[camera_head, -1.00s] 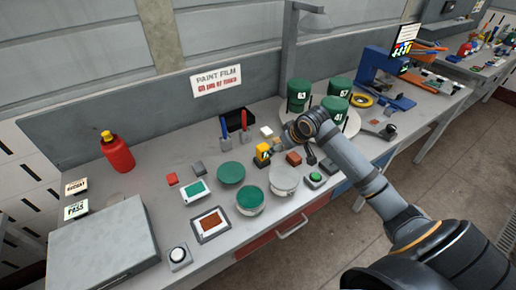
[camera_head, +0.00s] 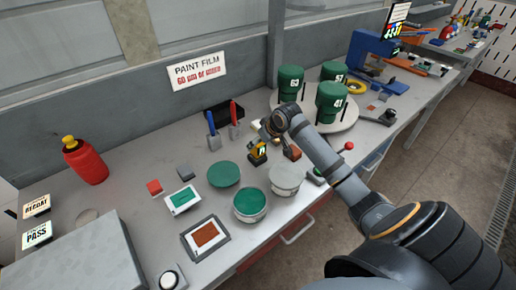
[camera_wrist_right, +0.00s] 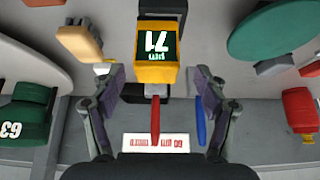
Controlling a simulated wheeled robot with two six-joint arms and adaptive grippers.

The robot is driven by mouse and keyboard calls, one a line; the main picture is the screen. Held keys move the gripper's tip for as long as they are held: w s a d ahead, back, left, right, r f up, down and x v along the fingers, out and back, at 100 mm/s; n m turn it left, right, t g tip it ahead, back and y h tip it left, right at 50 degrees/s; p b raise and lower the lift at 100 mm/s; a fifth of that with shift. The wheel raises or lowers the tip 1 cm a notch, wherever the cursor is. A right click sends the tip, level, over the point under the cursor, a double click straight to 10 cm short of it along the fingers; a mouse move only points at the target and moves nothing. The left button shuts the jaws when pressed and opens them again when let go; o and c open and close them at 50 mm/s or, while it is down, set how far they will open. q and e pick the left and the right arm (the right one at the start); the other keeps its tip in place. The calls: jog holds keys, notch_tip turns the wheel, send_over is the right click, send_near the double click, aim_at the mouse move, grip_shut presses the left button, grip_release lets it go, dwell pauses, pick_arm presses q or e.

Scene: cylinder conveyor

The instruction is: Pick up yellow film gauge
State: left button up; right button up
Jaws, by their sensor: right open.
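The yellow film gauge (camera_head: 257,151) stands on the bench behind the green-topped can, with a dark base and a dark display face. In the right wrist view the gauge (camera_wrist_right: 156,73) shows a display that reads 71 um, upside down. My right gripper (camera_head: 267,131) is just behind and above the gauge and partly covers its surroundings. In the wrist view its two fingers (camera_wrist_right: 157,84) are spread, one on each side of the gauge, with gaps on both sides. Whether the fingertips reach down beside the gauge is hard to tell. My left gripper is not in view.
A reddish-brown block (camera_head: 292,153) stands close right of the gauge. The green-topped can (camera_head: 250,204), a pale can (camera_head: 286,179) and a green disc (camera_head: 223,174) lie in front. Red (camera_head: 234,113) and blue (camera_head: 211,123) handled tools stand behind. Green numbered cylinders (camera_head: 331,103) sit on a round plate.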

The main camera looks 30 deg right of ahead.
jog(key=x, duration=0.3)
jog(key=p+x, duration=0.1)
jog(key=x, duration=0.2)
jog(key=shift+w+d, duration=0.15)
jog(key=shift+w, duration=0.25)
jog(key=shift+s, duration=0.15)
jog(key=c, duration=1.3)
